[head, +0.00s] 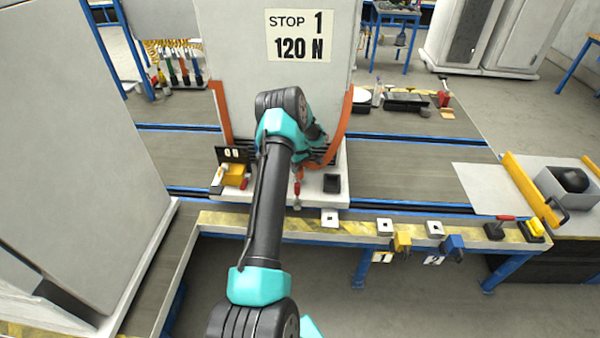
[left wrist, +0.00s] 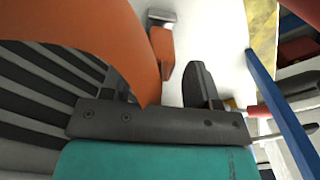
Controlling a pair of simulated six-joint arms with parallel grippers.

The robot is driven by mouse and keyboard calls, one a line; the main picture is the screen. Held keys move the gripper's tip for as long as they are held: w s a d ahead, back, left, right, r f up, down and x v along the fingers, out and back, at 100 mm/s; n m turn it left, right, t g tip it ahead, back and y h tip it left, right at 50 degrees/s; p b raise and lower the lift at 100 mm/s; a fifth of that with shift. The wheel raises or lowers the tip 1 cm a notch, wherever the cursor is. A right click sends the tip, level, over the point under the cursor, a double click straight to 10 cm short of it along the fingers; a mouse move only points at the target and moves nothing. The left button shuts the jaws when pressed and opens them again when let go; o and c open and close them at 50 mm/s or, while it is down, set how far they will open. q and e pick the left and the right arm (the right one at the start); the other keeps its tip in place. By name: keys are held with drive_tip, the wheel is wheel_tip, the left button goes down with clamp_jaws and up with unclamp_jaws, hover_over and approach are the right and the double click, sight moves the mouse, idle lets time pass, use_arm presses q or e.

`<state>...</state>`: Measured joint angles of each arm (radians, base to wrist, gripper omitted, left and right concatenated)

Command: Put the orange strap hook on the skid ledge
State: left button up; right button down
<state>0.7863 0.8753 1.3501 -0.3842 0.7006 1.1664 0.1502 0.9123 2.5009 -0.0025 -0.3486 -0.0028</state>
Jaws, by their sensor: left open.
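The orange strap hook, a short orange piece with a metal tip, shows in the left wrist view (left wrist: 162,50) just ahead of my left gripper (left wrist: 168,92). In the head view, a small orange-red piece with a grey end (head: 297,189) on the skid ledge (head: 265,196) looks like the same hook. The ledge is the pale base below the tall cabinet. My left gripper (head: 318,158) is open by the cabinet's lower front, mostly hidden behind my wrist. In the wrist view, a broad orange strap (left wrist: 85,30) covers one finger. My right gripper is out of view.
The cabinet (head: 285,85) stands behind the ledge, with an orange strap (head: 219,112) down its left side. A yellow block (head: 235,172) and a black tray (head: 332,183) sit on the ledge. A striped rail (head: 270,226) runs in front. A grey cabinet (head: 75,130) stands left.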

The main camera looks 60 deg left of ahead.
use_arm(q)
wheel_tip(320, 180, up, 8)
drive_tip(key=shift+r, duration=0.1)
drive_tip(key=shift+d, duration=0.1)
idle(0.7)
drive_tip(key=w+d+f+m+h, duration=0.1)
drive_tip(key=d+f+m, duration=0.25)
drive_tip(key=d, duration=0.65)
drive_tip(key=w+d+f+m+t+h, duration=0.15)
drive_tip(key=d+f, duration=0.25)
drive_tip(key=d, duration=0.6)
drive_tip(key=w+d+f+m, duration=0.1)
drive_tip(key=d+f+m, duration=0.3)
drive_tip(key=d, duration=0.7)
drive_tip(key=s+d+m, duration=0.4)
drive_tip(key=s+d, duration=0.4)
drive_tip(key=d, duration=0.3)
drive_tip(key=s+d+m+h, duration=0.1)
drive_tip(key=s+d+m, duration=0.3)
drive_tip(key=s+d, duration=0.4)
drive_tip(key=d, duration=0.4)
drive_tip(key=shift+s+f+g, duration=0.15)
drive_tip(key=shift+f+g, duration=0.05)
drive_tip(key=shift+g, duration=0.15)
